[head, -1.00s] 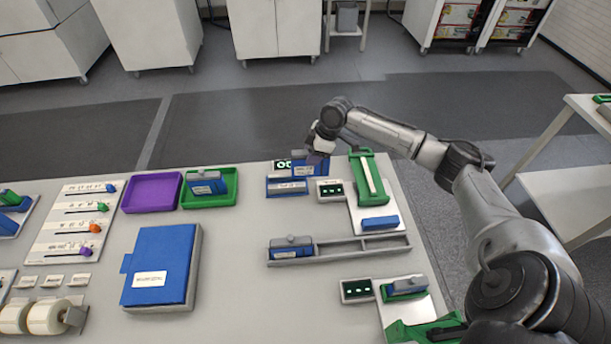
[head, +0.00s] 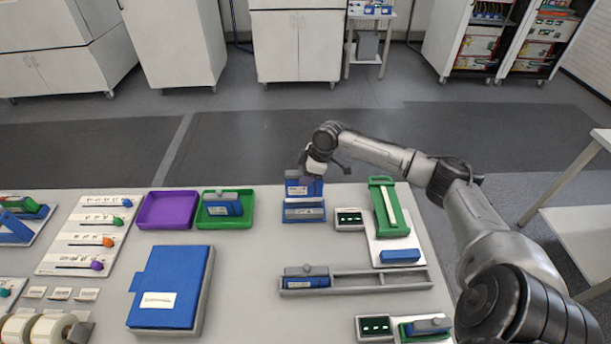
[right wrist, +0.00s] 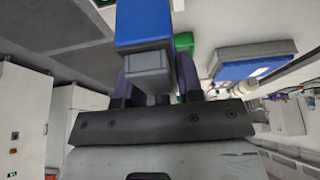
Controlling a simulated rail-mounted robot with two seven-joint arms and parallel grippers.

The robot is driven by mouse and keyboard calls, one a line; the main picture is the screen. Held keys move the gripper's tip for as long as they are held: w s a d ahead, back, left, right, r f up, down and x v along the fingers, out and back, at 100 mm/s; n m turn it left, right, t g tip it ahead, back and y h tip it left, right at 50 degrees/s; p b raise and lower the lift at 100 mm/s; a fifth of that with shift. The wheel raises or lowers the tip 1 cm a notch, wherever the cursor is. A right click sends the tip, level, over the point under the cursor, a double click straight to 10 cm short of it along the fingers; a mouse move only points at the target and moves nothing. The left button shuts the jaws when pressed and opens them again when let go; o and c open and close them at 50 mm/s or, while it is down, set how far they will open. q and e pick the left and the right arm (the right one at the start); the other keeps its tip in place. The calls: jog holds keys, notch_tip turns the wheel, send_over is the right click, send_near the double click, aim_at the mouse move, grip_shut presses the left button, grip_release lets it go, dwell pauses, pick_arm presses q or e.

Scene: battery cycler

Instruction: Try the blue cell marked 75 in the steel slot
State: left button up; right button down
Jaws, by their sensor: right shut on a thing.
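My right gripper (head: 314,168) is shut on a blue cell (head: 302,187) with a pale label; its number is too small to read. The cell is upright, directly over or in a blue holder (head: 303,212) at the table's back edge; I cannot tell whether they touch. In the right wrist view the cell (right wrist: 145,25) and its grey end sit between the fingers (right wrist: 157,80). I cannot tell which part is the steel slot. My left gripper is out of view.
A small display (head: 349,218) stands right of the holder, beside a green-framed station (head: 388,207) with a blue block (head: 400,256). A purple tray (head: 167,210), a large blue box (head: 172,290) and slider boards (head: 88,240) lie left. The table between box and rack is clear.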

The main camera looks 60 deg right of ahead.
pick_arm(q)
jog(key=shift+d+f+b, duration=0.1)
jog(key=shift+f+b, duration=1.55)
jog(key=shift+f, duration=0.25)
pick_arm(e)
jog(key=shift+f, duration=1.45)
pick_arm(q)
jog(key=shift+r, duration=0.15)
pick_arm(e)
jog(key=shift+f, duration=0.65)
pick_arm(q)
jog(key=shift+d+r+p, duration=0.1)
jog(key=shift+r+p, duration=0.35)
jog(key=shift+p, duration=0.15)
pick_arm(e)
jog(key=shift+w, duration=0.1)
pick_arm(q)
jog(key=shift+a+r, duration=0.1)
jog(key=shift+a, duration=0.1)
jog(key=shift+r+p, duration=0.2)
jog(key=shift+p, duration=0.15)
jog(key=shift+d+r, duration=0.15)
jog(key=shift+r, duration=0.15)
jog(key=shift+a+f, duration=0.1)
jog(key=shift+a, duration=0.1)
pick_arm(e)
jog(key=shift+f, duration=0.25)
